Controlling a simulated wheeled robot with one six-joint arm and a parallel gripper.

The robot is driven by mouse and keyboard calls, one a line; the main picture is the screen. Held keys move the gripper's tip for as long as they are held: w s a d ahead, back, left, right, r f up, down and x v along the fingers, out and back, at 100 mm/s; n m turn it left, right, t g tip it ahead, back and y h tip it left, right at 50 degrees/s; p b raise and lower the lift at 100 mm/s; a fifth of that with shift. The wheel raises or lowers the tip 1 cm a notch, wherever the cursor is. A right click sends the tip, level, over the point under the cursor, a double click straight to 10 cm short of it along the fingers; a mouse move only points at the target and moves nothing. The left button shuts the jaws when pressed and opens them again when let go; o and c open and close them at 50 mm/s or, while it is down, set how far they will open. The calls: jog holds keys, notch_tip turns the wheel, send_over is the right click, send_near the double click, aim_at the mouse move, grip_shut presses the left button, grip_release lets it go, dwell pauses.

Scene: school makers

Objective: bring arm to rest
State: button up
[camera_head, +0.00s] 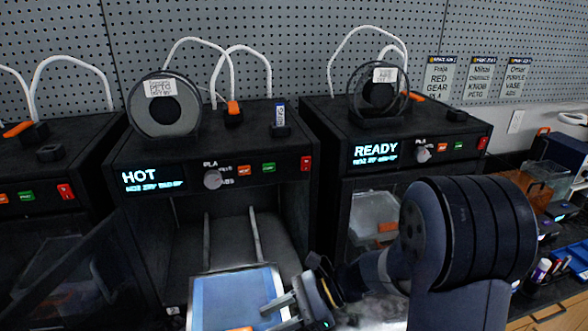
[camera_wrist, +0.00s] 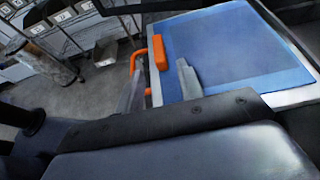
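My gripper (camera_head: 268,317) is at the bottom centre of the head view, by the right side of a blue build plate (camera_head: 232,297). In the wrist view its two fingers (camera_wrist: 160,82) stand apart, with nothing visibly clamped between them. Just beyond the fingertips is an orange handle (camera_wrist: 157,53) at the edge of the blue plate (camera_wrist: 225,50). I cannot tell whether a finger touches the plate. My arm reaches in from the right and hides part of the right printer.
The middle printer (camera_head: 125,163) reads HOT and stands open, the plate at its front. The right printer (camera_head: 320,125) reads READY. Another printer (camera_head: 60,175) is at left, with a dark open door (camera_head: 75,270) nearby. A cluttered counter (camera_head: 550,290) lies at right.

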aim_at(257, 328)
jog(key=x, duration=0.4)
jog(key=shift+a+f, duration=0.1)
jog(key=shift+f, duration=0.2)
notch_tip(257, 328, up, 3)
jog(key=shift+f, duration=0.1)
jog(key=shift+r, duration=0.65)
